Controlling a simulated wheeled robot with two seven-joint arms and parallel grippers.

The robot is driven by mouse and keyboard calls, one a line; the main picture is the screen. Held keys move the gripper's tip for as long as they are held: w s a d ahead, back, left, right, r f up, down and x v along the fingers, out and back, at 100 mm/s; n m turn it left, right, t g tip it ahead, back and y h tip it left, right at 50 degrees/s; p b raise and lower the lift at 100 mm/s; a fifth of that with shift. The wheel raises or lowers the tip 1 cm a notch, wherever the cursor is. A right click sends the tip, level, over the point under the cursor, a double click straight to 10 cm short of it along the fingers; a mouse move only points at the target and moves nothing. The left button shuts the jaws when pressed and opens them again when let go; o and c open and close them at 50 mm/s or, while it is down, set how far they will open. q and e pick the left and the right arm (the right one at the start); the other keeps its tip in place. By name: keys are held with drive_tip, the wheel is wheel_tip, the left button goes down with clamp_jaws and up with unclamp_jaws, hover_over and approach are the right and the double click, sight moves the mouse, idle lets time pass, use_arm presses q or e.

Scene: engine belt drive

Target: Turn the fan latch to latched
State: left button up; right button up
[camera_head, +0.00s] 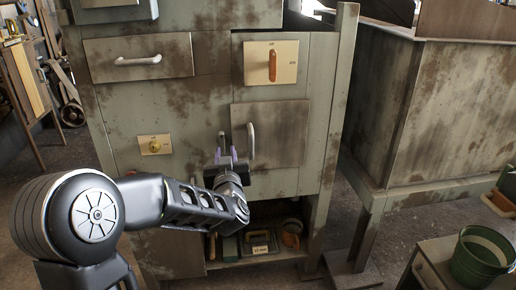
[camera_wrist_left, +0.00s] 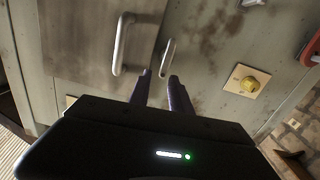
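A small upright metal lever (camera_head: 222,142), which looks like the fan latch, sits on the cabinet face just left of a door (camera_head: 282,140) with a pale bar handle (camera_head: 250,141). No label on the lever is readable. In the left wrist view the lever (camera_wrist_left: 168,58) stands near the bar handle (camera_wrist_left: 122,42). My left gripper (camera_head: 226,153) is in front of the cabinet, by the lever's lower end. Contact with the lever cannot be told. My right gripper is out of view.
A cream plate with an orange lever (camera_head: 272,66) is above the door. A yellow knob (camera_head: 154,146) on a plate is at left. A drawer handle (camera_head: 138,60) is upper left. A lower shelf holds small items. A green bucket (camera_head: 482,254) stands lower right.

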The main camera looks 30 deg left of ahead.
sight(222, 139)
use_arm(q)
drive_tip(key=shift+s+a+r, duration=0.2)
drive_tip(key=shift+a+r, duration=0.05)
drive_tip(key=shift+a, duration=0.05)
drive_tip(key=shift+b+x, duration=0.4)
drive_tip(key=shift+x, duration=3.5)
drive_tip(key=shift+a, duration=0.1)
drive_tip(key=shift+c, duration=0.4)
clamp_jaws()
